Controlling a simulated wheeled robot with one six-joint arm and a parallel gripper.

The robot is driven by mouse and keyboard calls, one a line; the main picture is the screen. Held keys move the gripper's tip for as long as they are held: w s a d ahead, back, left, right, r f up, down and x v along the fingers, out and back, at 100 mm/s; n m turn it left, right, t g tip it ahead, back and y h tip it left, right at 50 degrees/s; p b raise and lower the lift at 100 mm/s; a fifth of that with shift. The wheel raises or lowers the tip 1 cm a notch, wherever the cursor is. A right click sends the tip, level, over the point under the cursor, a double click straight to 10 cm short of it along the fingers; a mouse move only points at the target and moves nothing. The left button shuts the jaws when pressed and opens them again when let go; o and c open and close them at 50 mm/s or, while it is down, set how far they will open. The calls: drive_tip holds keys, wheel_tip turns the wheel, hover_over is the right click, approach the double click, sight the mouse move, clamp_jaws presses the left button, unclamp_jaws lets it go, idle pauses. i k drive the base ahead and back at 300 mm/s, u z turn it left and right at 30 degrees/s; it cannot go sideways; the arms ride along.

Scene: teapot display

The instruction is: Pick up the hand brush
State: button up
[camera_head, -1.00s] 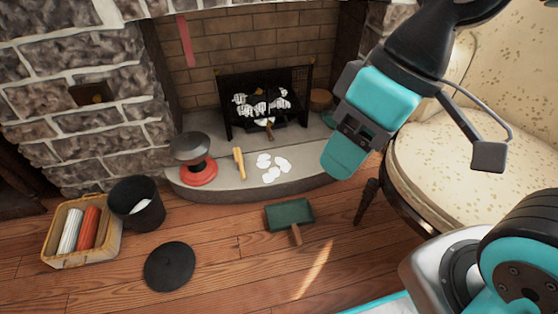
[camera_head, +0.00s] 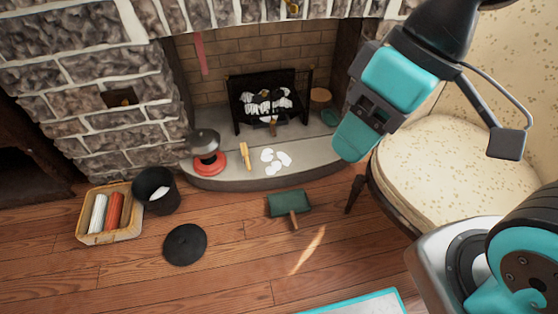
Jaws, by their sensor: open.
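A small yellowish wooden item that looks like the hand brush (camera_head: 247,156) lies on the grey stone hearth, left of several white pieces. Its bristles are too small to make out. My gripper (camera_head: 356,136) hangs in the air at the right of the head view, well apart from the brush and in front of the chair side of the fireplace. It is open, and nothing shows in it. A green dustpan (camera_head: 286,204) with a wooden handle lies on the floor in front of the hearth.
A cream armchair (camera_head: 445,175) stands at the right. A dark bucket (camera_head: 155,191), a basket (camera_head: 88,232) with red and white rolls and a round black lid (camera_head: 185,245) are on the left floor. A red-based item (camera_head: 207,165) stands left of the brush.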

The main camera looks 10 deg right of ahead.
sight(244, 150)
drive_tip(key=u, duration=0.45)
drive_tip(key=i, duration=0.5)
drive_tip(key=u, duration=0.85)
drive_tip(key=i, duration=0.7)
drive_tip(key=u, duration=0.05)
